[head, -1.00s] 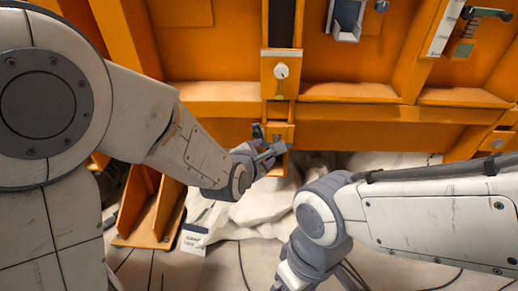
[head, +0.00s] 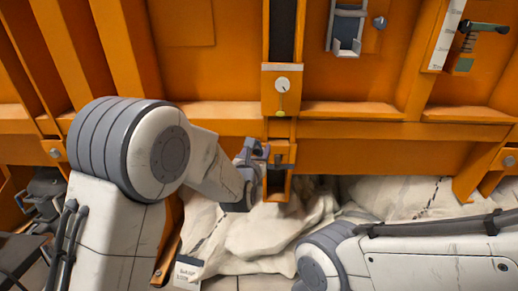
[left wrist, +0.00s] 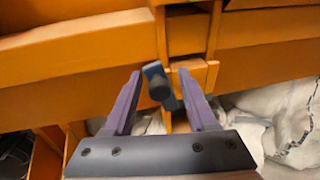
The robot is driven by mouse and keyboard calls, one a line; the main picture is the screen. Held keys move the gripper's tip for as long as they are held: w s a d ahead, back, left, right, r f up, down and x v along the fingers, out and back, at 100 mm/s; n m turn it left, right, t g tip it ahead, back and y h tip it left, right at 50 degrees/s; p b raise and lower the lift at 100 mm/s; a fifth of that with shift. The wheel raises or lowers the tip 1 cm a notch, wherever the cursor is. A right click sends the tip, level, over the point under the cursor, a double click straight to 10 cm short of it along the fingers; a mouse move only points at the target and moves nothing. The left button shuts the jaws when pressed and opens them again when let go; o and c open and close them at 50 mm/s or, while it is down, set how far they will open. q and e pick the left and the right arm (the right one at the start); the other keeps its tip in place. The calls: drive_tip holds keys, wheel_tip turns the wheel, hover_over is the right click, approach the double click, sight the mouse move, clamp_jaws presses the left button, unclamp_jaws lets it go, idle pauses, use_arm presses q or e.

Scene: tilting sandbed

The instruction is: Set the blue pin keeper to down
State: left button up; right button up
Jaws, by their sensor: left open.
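The keeper appears as a dark blue-grey lever with a round knob (left wrist: 157,86) in the left wrist view. It is tilted, its knob end up and to the left, in front of an orange bracket (left wrist: 196,72). In the head view a dark piece (head: 281,160) that seems to be part of it shows at the top of the bracket (head: 278,198). My left gripper (head: 258,151) is open just left of the bracket. In the left wrist view its two purple fingers (left wrist: 164,84) stand either side of the lever, with no clear contact. My right gripper is out of view.
Above the bracket is an orange plate with a white round knob (head: 282,84). Pale crumpled cloth or rock (head: 255,235) lies below. My right forearm crosses the lower right.

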use_arm(q)
drive_tip(key=shift+w+d, duration=0.15)
drive_tip(key=shift+w, duration=0.9)
clamp_jaws()
drive_tip(key=shift+f, duration=0.1)
idle(0.6)
